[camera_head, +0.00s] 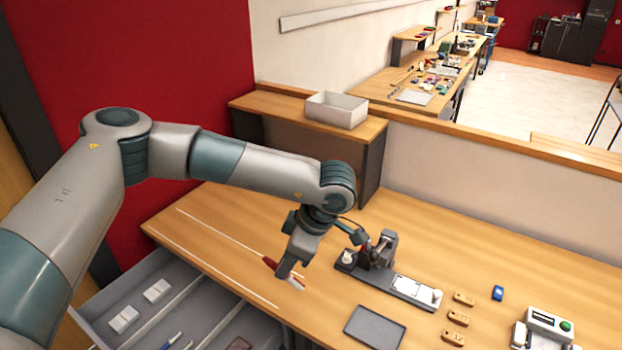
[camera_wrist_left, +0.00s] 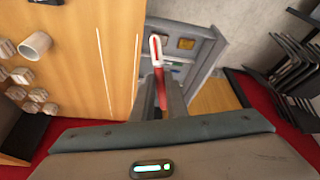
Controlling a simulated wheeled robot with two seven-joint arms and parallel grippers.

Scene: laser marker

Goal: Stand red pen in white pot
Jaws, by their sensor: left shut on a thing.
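My left gripper (camera_head: 284,272) is shut on the red pen (camera_head: 268,262), above the near left part of the wooden table. In the head view, the pen's red part sticks out to the left of the fingers and a white part to the right. In the left wrist view, the red pen (camera_wrist_left: 162,85) lies between the fingers (camera_wrist_left: 160,98), with a white section towards its end. A whitish cylindrical pot (camera_wrist_left: 35,45) stands on the table in the left wrist view, apart from the gripper. I cannot make out this pot in the head view; my arm may hide it.
An open grey drawer (camera_head: 215,312) with small white boxes and pens lies below the table's front edge. A marking device (camera_head: 380,250), a dark tray (camera_head: 375,327) and several small wooden blocks stand to the right. A white bin (camera_head: 337,109) sits on the raised shelf behind.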

